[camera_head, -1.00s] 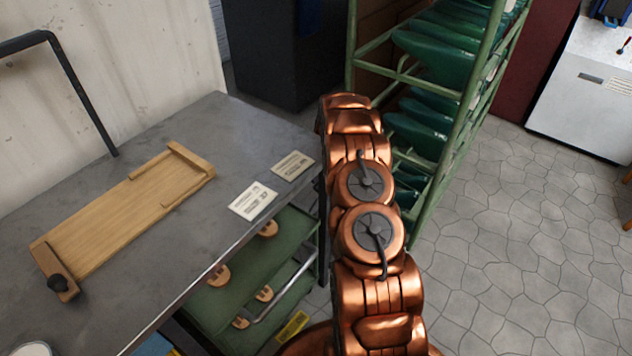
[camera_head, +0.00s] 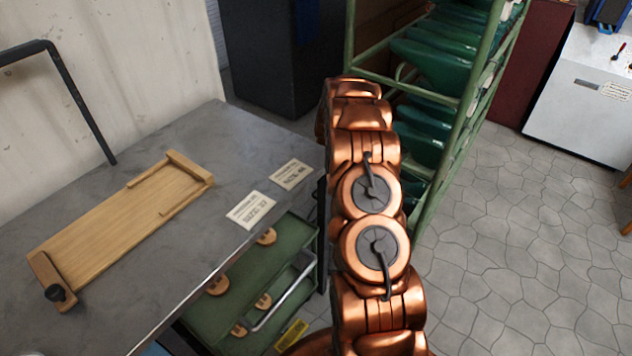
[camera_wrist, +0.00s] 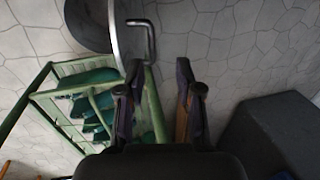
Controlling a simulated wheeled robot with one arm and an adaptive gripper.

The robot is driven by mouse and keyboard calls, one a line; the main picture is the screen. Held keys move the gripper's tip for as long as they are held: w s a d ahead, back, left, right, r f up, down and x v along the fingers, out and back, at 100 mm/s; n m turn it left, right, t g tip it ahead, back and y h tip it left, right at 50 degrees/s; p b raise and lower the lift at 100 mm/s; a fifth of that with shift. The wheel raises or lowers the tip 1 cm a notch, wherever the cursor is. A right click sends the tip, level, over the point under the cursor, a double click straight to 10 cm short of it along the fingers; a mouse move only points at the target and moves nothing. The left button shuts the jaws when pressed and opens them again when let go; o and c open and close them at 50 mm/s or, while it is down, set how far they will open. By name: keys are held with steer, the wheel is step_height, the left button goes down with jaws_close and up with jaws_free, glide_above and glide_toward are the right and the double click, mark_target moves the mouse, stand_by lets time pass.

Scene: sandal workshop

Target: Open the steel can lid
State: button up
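In the wrist view, a dark round thing with a thin pale metal rim (camera_wrist: 122,40) shows at the top, cut off by the picture edge. It may be the steel can with its lid; I cannot tell how far the lid is open. A grey bent rod, like a handle (camera_wrist: 151,42), stands out to the right of the rim. My gripper (camera_wrist: 157,78) is open, with its two dark fingers apart and nothing seen between them. The bent rod is just beyond the fingertips, nearer the left finger; contact cannot be told. The head view shows neither can nor gripper; my copper arm fills its middle.
A green rack (camera_head: 457,125) with dark green items stands close behind my arm. A grey bench (camera_head: 130,150) at the left holds a wooden board (camera_head: 120,220) and two cards. Green trays (camera_head: 240,290) sit below its edge. Stone floor at the right is clear.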

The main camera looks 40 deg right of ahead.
steer(key=shift+s+d+r, duration=0.1)
steer(key=shift+s+r, duration=0.15)
steer(key=shift+r, duration=0.85)
steer(key=shift+s+r, duration=0.25)
steer(key=shift+r, duration=0.85)
